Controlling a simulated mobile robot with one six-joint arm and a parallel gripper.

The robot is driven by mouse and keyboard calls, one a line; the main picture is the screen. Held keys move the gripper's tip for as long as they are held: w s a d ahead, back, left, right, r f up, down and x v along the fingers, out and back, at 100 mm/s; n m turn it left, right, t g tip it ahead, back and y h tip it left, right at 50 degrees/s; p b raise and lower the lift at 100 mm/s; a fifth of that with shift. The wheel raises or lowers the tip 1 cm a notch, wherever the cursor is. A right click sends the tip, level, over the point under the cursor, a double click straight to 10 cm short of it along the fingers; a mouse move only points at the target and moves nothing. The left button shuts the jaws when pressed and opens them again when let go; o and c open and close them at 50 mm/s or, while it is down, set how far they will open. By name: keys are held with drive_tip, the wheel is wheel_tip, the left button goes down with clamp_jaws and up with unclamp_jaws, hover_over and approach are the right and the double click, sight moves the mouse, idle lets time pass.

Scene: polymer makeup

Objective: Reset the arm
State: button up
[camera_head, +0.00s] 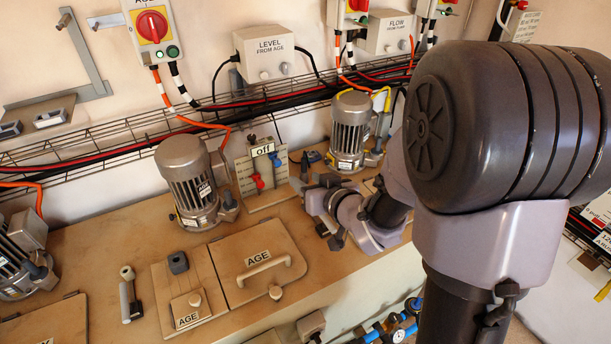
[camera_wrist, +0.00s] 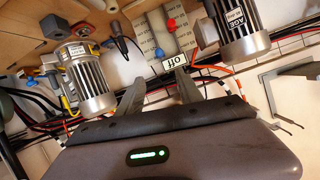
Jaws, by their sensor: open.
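My gripper (camera_head: 314,184) is above the back of the worktop in the head view, between the two middle motors and just right of the "off" switch panel (camera_head: 247,185). My wrist and arm reach in from the right. In the wrist view, my gripper (camera_wrist: 159,80) shows two separated fingers with nothing between them. The white "off" label (camera_wrist: 174,62) lies just beyond the fingertips in that picture. The panel also carries a red and a blue lever. My upper arm hides part of the right side of the head view.
One motor (camera_head: 188,182) stands left of the panel, another (camera_head: 350,125) behind my gripper. A wire cable tray (camera_head: 110,135) runs along the wall. A closed "AGE" hatch (camera_head: 240,262) with a handle (camera_head: 272,268) lies in front. The worktop's front edge drops off below.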

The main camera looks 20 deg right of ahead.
drive_tip(key=shift+r, duration=0.1)
drive_tip(key=s+r+m+g+h, duration=0.4)
drive_tip(key=s+r, duration=0.3)
drive_tip(key=s, duration=0.6)
drive_tip(key=s+a+g+y+b, duration=0.1)
drive_tip(key=s+a+g+y, duration=0.2)
drive_tip(key=s+a, duration=0.4)
drive_tip(key=s, duration=0.6)
drive_tip(key=shift+s+r+m+g, duration=0.2)
drive_tip(key=shift+s+m+g, duration=0.1)
idle(3.1)
